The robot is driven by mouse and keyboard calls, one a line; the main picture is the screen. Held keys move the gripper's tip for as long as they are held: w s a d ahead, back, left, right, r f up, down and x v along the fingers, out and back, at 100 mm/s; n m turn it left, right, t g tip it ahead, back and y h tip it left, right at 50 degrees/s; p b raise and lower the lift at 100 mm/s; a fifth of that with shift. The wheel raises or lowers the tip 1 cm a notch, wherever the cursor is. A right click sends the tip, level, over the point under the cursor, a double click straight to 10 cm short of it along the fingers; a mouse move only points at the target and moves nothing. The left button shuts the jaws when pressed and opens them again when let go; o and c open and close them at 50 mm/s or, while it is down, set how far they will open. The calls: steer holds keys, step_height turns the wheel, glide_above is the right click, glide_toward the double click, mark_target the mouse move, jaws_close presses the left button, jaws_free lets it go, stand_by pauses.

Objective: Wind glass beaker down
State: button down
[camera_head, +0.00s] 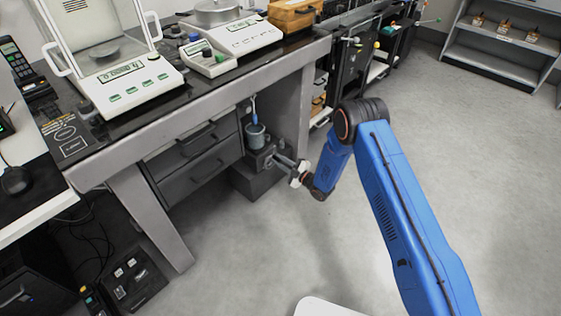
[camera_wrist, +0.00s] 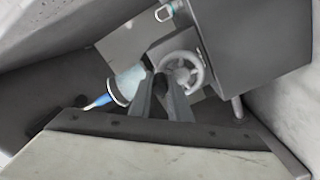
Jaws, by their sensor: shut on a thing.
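The glass beaker (camera_head: 256,138) stands upright on a dark lifting stand (camera_head: 258,160) under the weighing table, with a blue-tipped stick above it. The beaker also shows in the wrist view (camera_wrist: 128,84), left of my fingers. A pale spoked handwheel (camera_wrist: 190,62) is on the side of the stand's grey box. My gripper (camera_wrist: 157,80) is shut on the left part of the handwheel's rim; the exact contact is partly hidden by the fingers. In the head view my gripper (camera_head: 277,161) reaches in from the right at the stand.
The weighing table (camera_head: 215,112) is above, with drawers (camera_head: 190,165) left of the stand and a leg panel behind it. Balances (camera_head: 125,85) stand on top. A dark block (camera_head: 256,183) is beneath the stand. The floor (camera_head: 270,245) in front is clear.

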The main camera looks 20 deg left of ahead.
steer(key=n, duration=0.1)
steer(key=s+n, duration=0.1)
steer(key=n, duration=0.2)
steer(key=shift+s+a+r+n, duration=0.15)
steer(key=shift+s+a+n, duration=0.1)
steer(key=shift+n, duration=0.15)
stand_by(0.4)
steer(key=c, duration=1.6)
jaws_free()
steer(key=shift+c, duration=0.2)
steer(key=v, duration=1.7)
steer(key=shift+d, duration=0.2)
